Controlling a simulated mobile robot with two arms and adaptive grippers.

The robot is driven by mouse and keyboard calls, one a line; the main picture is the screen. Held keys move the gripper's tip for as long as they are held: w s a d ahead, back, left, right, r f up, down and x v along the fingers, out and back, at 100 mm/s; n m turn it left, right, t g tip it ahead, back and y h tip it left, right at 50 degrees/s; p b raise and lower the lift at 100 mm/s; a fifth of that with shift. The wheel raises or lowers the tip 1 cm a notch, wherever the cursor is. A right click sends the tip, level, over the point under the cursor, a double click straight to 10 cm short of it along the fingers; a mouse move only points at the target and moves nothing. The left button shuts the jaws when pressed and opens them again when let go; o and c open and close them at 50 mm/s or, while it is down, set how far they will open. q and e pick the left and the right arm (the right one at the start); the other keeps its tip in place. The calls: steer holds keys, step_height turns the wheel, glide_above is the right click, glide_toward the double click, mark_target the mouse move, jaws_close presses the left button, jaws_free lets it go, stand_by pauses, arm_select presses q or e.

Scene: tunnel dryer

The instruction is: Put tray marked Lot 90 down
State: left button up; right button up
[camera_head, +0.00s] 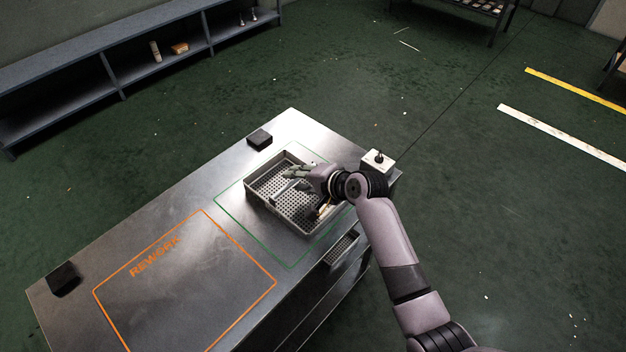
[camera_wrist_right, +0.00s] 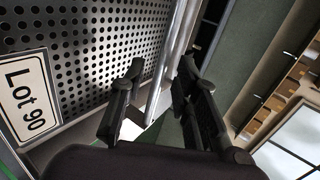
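The perforated metal tray (camera_head: 290,204) is on the metal table, within the green outline (camera_head: 246,236). I cannot tell whether it rests fully on the surface. In the right wrist view, the tray (camera_wrist_right: 95,55) fills the left side, and its label (camera_wrist_right: 30,95) reads Lot 90. My right gripper (camera_wrist_right: 158,76) is at the tray's edge, with a pale metal bar between its two separated black fingers. Grip contact is not visible. In the head view, my right arm reaches over the tray's right side and hides part of it. My left gripper is not in view.
An orange outline marked REWORK (camera_head: 155,258) is empty on the table's near left. Black blocks (camera_head: 260,138) (camera_head: 64,278) sit near the table's edge. A white box with a black knob (camera_head: 378,160) stands by the right corner. Low shelving (camera_head: 105,62) stands beyond open green floor.

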steer(key=v, duration=1.1)
